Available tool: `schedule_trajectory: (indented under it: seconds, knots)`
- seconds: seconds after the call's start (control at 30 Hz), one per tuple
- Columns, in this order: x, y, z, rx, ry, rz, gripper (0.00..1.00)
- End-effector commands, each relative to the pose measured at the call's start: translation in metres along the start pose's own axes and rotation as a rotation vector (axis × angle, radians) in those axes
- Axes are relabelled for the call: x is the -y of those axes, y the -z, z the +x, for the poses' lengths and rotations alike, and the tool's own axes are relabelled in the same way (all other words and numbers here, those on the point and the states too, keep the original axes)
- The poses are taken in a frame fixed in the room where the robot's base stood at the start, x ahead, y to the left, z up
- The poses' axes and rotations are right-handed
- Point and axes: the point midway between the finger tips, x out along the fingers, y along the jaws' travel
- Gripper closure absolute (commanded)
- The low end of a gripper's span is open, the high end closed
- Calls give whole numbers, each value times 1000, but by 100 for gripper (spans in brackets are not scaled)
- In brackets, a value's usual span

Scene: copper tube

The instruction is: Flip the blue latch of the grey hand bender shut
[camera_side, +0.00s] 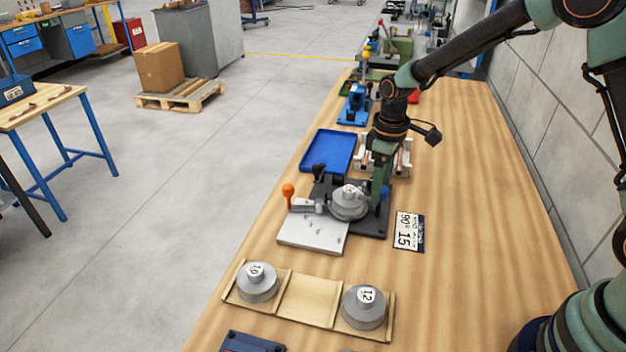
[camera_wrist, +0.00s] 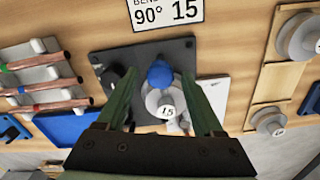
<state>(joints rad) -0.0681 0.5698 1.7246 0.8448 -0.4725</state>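The grey hand bender sits on a dark base plate (camera_side: 374,222) on the wooden bench; the plate also shows in the wrist view (camera_wrist: 118,58). Its round grey die (camera_side: 347,207) is marked 15, and the die also shows in the wrist view (camera_wrist: 153,100). The blue latch (camera_wrist: 160,73) shows as a rounded blue piece beside the die; in the side view a bit of blue (camera_side: 385,192) shows at the die's right, partly behind my finger. My gripper (camera_side: 377,188) points down over the bender. In the wrist view its two green fingers (camera_wrist: 160,80) are spread either side of the latch, with nothing held.
An orange-knobbed lever (camera_side: 288,190) and pale plate (camera_side: 312,235) lie left of the die. A blue tray (camera_side: 327,152) and a rack of copper tubes (camera_wrist: 45,85) stand behind. A wooden holder with dies (camera_side: 310,298) is in front. A 90° 15 card (camera_side: 409,231) lies right.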

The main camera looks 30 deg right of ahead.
Motion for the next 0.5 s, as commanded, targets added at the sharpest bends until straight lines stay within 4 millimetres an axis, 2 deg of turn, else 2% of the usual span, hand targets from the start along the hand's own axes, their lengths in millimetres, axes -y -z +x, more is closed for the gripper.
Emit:
schedule_trajectory:
  seconds: [0.27,0.37,0.5]
  knots:
    - [0,0,-3,1,0,1,31]
    - [0,0,-14,-2,-1,1,31]
    - [0,1,-40,-4,-2,1,31]
